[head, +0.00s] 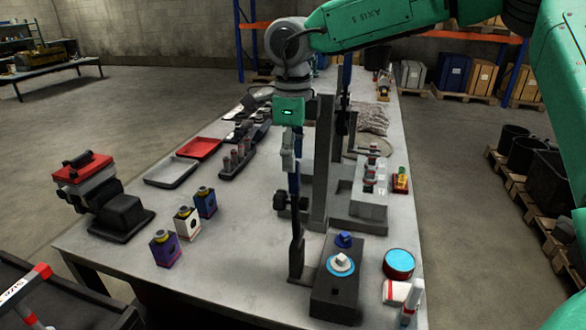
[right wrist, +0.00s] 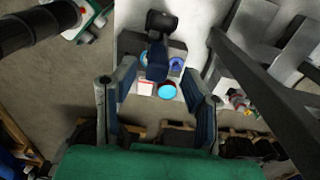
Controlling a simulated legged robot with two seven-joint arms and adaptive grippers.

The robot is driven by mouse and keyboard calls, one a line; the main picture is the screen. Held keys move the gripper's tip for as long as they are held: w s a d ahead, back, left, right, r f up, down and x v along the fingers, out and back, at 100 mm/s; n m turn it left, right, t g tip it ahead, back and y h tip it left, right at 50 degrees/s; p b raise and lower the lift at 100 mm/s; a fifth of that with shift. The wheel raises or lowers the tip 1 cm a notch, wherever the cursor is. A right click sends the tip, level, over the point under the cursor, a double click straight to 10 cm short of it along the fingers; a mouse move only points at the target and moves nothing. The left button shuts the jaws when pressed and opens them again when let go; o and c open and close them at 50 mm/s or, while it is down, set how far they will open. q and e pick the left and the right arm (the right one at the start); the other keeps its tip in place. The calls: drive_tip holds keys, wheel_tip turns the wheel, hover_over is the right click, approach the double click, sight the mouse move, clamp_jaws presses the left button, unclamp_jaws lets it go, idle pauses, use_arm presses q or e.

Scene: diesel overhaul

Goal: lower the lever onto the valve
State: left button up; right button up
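The lever (head: 297,245) is a long dark bar with a blue upper part, standing about upright beside a tall grey post. My right gripper (head: 290,160) points down at the lever's upper end. In the right wrist view, my right gripper (right wrist: 158,80) has its two fingers apart, with the lever's blue end (right wrist: 157,65) seen between them and gaps on both sides. The valve (head: 341,264), with a blue and white ring, sits on a dark block (head: 335,298) right of the lever's foot. The left gripper is not in view.
A round tin with a blue lid (head: 398,263) and a white and red box (head: 395,291) are right of the block. A grey block with fittings (head: 370,205) stands behind. The table front-left is mostly clear.

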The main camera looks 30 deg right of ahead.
sight(293, 192)
wheel_tip(293, 192, down, 3)
drive_tip(key=shift+s+r, duration=0.1)
drive_tip(key=shift+s, duration=0.05)
drive_tip(key=shift+d+f, duration=0.1)
drive_tip(key=shift+f, duration=0.2)
clamp_jaws()
drive_tip(key=shift+r, duration=0.1)
drive_tip(key=shift+a, duration=0.2)
